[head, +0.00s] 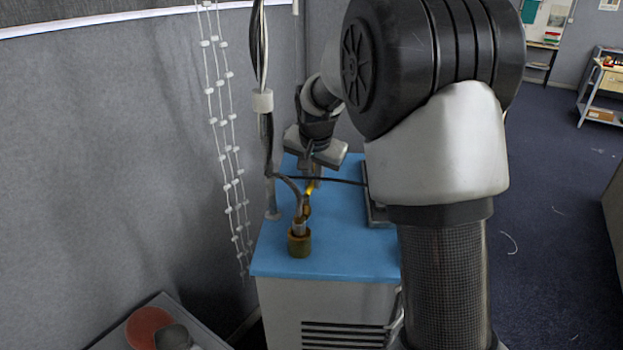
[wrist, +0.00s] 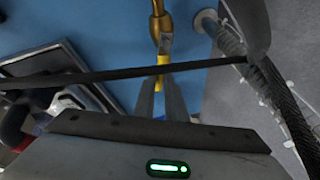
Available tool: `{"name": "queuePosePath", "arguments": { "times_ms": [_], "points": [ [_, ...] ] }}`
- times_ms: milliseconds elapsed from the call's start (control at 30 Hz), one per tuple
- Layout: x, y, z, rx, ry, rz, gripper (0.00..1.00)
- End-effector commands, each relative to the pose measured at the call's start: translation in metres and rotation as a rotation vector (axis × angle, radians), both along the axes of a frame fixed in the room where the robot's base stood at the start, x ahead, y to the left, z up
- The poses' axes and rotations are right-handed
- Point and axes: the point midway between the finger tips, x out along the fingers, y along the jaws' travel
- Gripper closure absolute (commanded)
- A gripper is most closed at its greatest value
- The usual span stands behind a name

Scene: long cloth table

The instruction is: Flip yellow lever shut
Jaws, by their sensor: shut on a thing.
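The yellow lever (head: 311,187) sits on a brass valve fitting (head: 306,209) on the blue-topped cabinet. My gripper (head: 315,170) reaches down to it from behind. In the wrist view, the fingers of my gripper (wrist: 164,72) are close together on the yellow lever (wrist: 162,60), and grey fingertips cover part of it. The brass fitting (wrist: 157,20) shows just beyond the tips. The exact angle of the lever is hard to tell.
A black cable (wrist: 100,77) crosses the wrist view in front of the fingers. Beaded white cords (head: 225,130) hang at left, near the grey wall.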

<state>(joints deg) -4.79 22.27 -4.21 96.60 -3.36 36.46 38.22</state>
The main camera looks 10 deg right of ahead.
Motion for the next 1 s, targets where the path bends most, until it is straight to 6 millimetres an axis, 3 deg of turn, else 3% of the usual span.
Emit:
{"name": "queuePosePath", "arguments": {
  "times_ms": [1000],
  "points": [
    [-0.040,-0.017,0.000,-0.003,-0.001,-0.929,1.00]
  ]
}}
